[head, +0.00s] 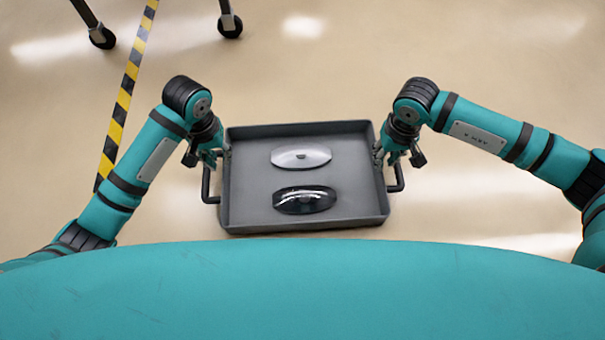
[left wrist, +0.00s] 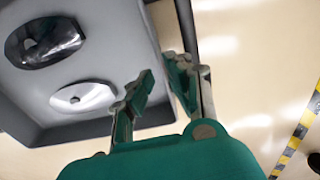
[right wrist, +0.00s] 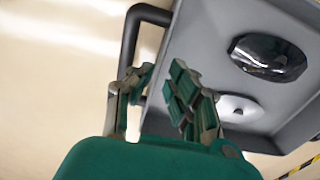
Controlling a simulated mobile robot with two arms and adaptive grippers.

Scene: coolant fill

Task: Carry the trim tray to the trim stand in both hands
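The trim tray (head: 245,205) is grey and shallow and lies level in front of me in the head view. It holds a pale silver oval piece (head: 301,157) and a glossy dark oval piece (head: 304,200). No support shows beneath it, only floor around it. My left gripper (head: 212,157) is at the tray's left handle (head: 206,188), its fingers closed around the far part. My right gripper (head: 388,157) is likewise at the right handle (head: 398,184). In the wrist views the fingers partly hide the handle bars. I cannot identify the trim stand.
Two wheeled legs (head: 230,24) of some equipment stand on the floor at the top left. A yellow and black floor stripe (head: 122,100) runs along the left. The floor beyond the tray and to the right looks clear.

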